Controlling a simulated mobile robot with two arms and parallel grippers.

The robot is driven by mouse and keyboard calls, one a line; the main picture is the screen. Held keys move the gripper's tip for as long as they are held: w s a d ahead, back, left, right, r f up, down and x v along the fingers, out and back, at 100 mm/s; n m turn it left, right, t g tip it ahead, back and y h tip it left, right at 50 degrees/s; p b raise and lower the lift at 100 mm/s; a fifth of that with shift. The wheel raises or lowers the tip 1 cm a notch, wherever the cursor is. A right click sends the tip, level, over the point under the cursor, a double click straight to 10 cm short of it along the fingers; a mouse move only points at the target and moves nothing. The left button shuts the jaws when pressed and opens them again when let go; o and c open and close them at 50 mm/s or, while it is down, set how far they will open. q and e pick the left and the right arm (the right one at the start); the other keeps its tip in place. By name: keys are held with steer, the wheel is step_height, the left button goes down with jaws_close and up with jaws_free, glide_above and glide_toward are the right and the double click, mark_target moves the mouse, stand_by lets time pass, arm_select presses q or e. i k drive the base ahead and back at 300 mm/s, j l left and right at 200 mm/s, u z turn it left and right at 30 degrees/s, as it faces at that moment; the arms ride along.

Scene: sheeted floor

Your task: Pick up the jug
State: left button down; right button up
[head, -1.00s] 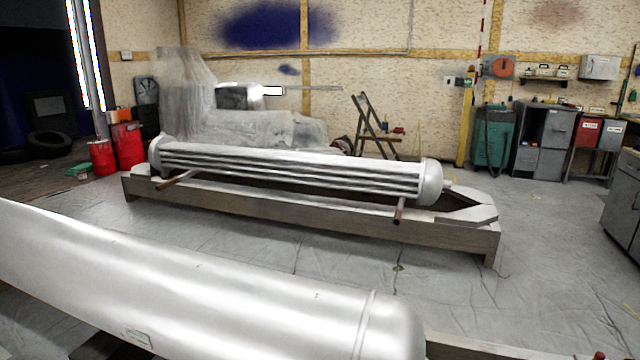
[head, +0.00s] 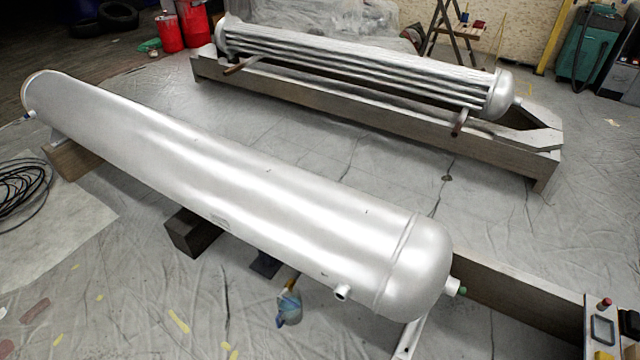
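A small jug-like container (head: 289,307), pale bluish and see-through with a yellow part at its top, stands on the sheeted floor. It is at the lower middle of the head view, just in front of the large silver tank. I take it to be the jug, but it is small and its details are blurred. Neither of my grippers is in view.
A long silver tank (head: 250,190) lies diagonally across the view on low blocks, with a dark block (head: 192,233) near the jug. Behind it, a tube bundle (head: 360,65) rests on a wooden frame (head: 380,125). Coiled cable (head: 20,190) lies left. Floor in front is mostly clear.

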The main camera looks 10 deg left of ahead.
mark_target(289, 315)
steer(key=i+j, duration=0.1)
steer(key=j, duration=0.35)
steer(key=i+j, duration=0.1)
steer(key=j, duration=0.3)
steer(key=i+j+z, duration=0.1)
steer(key=j, duration=0.35)
